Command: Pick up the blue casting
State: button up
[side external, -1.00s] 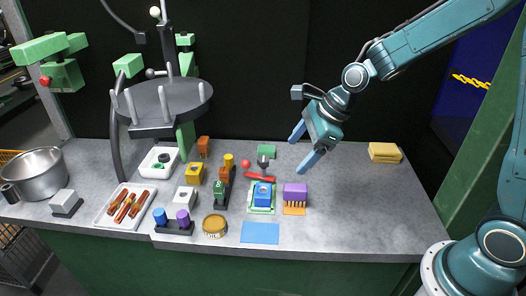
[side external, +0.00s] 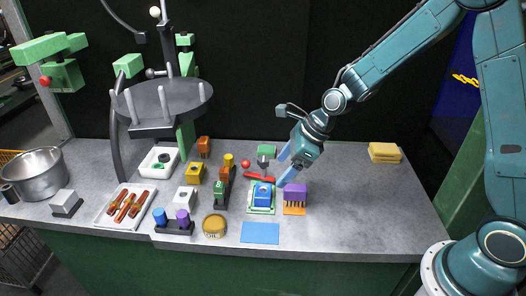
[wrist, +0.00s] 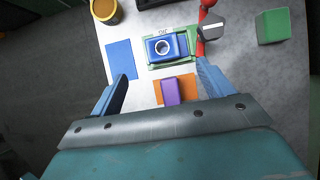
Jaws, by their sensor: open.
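The blue casting (side external: 262,195) is a block with a round hole in its top. It sits on a green and white tray (side external: 261,210) near the middle of the table. In the wrist view the blue casting (wrist: 167,47) lies ahead of the fingers, near the top centre. My gripper (side external: 282,170) is above the table, just up and right of the casting in the side view. Its two blue fingers are spread and hold nothing. The wrist view also shows my gripper (wrist: 162,82) open, with the casting beyond the fingertips.
A flat blue sheet (side external: 260,233) lies in front. The table's right side is mostly clear.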

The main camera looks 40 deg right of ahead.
aim_at(266, 187)
jog(key=shift+x, duration=2.25)
jog(key=shift+x, duration=2.55)
jog(key=shift+w+d, duration=0.15)
jog(key=shift+d, duration=0.05)
jog(key=c, duration=1.2)
